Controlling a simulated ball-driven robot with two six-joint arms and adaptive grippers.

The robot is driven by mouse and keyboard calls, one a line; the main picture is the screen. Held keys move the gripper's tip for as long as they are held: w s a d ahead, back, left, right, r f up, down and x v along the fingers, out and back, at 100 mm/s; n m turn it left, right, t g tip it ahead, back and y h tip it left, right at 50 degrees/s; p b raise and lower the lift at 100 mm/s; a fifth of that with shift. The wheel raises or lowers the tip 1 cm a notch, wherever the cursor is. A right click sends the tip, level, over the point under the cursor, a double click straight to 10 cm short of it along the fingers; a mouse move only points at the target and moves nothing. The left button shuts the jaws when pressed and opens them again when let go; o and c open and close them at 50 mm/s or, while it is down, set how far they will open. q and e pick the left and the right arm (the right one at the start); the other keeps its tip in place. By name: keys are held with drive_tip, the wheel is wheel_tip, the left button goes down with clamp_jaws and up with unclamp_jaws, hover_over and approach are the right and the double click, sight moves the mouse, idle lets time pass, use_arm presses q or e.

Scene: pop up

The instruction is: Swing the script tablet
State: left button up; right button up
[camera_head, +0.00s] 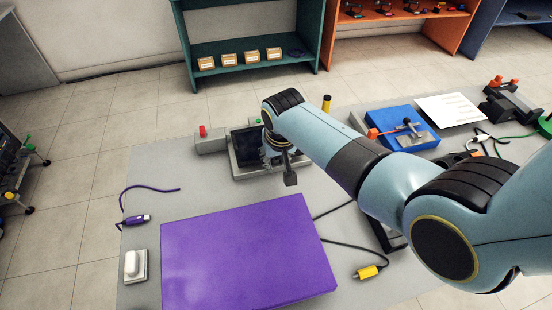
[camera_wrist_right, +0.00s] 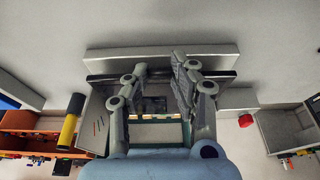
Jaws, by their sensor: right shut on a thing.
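The script tablet (camera_head: 245,142), a dark screen in a light grey frame, stands at the back of the grey table. My right gripper (camera_head: 283,163) is at its right side, partly hidden by my own arm. In the right wrist view, the tablet (camera_wrist_right: 99,118) lies behind the fingers, with pale bars above. My right gripper (camera_wrist_right: 156,95) has a finger on each side of the tablet's edge and is shut on it. The exact contact is hard to see. My left gripper is not in view.
A large purple panel (camera_head: 245,255) fills the front of the table. A red knob (camera_head: 202,131) is left of the tablet, and a yellow-black cylinder (camera_head: 326,103) behind my arm. A blue box (camera_head: 400,130) stands right. A yellow plug (camera_head: 367,272) lies in front.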

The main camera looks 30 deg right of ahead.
drive_tip(key=r+p, duration=0.1)
drive_tip(key=w+r, duration=0.1)
drive_tip(key=r, duration=0.1)
drive_tip(key=shift+d+p, duration=0.15)
drive_tip(key=shift+p, duration=0.25)
drive_tip(key=shift+r, duration=0.1)
drive_tip(key=shift+w+d+r+p, duration=0.1)
drive_tip(key=shift+w+r+p, duration=0.3)
drive_tip(key=shift+r, duration=0.3)
drive_tip(key=shift+w+d+r+p, duration=0.1)
drive_tip(key=shift+w+r+p, duration=0.25)
drive_tip(key=shift+r+p, duration=0.25)
drive_tip(key=shift+w+d+r+p, duration=0.1)
drive_tip(key=shift+w+r+p, duration=0.3)
drive_tip(key=shift+r, duration=0.35)
drive_tip(key=w+r, duration=0.3)
drive_tip(key=shift+d+r+p, duration=0.1)
drive_tip(key=shift+d+p, duration=0.3)
drive_tip(key=shift+w, duration=0.1)
